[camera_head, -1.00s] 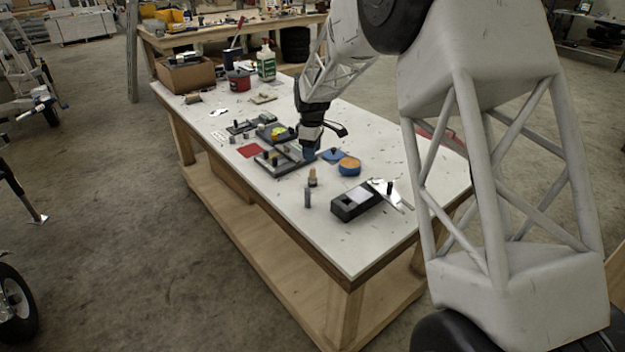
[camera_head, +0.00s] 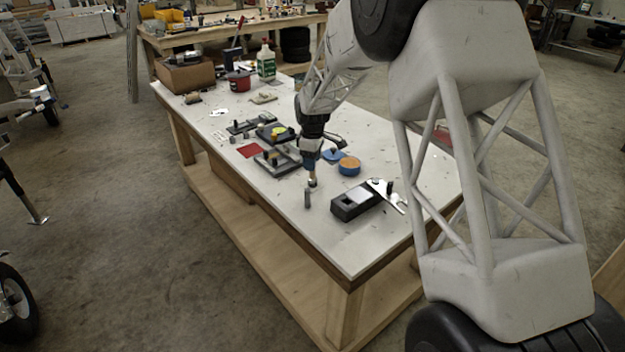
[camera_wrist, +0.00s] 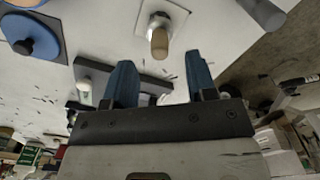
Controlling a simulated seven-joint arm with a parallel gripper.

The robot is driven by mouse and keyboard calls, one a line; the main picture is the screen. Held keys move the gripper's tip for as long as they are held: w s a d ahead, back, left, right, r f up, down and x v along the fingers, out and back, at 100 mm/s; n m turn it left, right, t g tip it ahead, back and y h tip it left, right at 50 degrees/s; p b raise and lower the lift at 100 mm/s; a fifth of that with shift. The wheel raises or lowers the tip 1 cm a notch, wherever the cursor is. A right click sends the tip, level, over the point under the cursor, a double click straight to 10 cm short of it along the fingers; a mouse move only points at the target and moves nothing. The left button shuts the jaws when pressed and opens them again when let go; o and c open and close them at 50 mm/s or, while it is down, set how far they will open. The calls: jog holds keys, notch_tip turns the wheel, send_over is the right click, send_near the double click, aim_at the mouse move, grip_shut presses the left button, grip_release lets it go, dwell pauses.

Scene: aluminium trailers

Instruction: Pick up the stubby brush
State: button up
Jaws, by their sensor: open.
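The stubby brush (camera_head: 312,183) stands upright on the white table, with a short tan handle and a pale base. In the wrist view the brush (camera_wrist: 159,42) shows its rounded handle end just beyond the fingertips, roughly centred between them. My gripper (camera_head: 311,168) is directly over the brush in the head view and partly hides it. In the wrist view my gripper (camera_wrist: 161,70) has its two blue fingers apart with nothing held between them. I cannot tell whether the fingertips reach down around the handle.
A grey cylinder (camera_head: 307,199) stands close to the brush. A black box (camera_head: 352,204) and a wrench (camera_head: 390,196) lie to the right. A round orange-topped tin (camera_head: 349,166) and a blue disc (camera_head: 333,155) are behind. A grey frame (camera_head: 275,161) lies left. The front table corner is clear.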

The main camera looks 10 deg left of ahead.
jog(key=shift+f, duration=1.95)
grip_shut()
jog(key=shift+r, duration=0.15)
notch_tip(320, 180, up, 10)
jog(key=shift+f, duration=0.15)
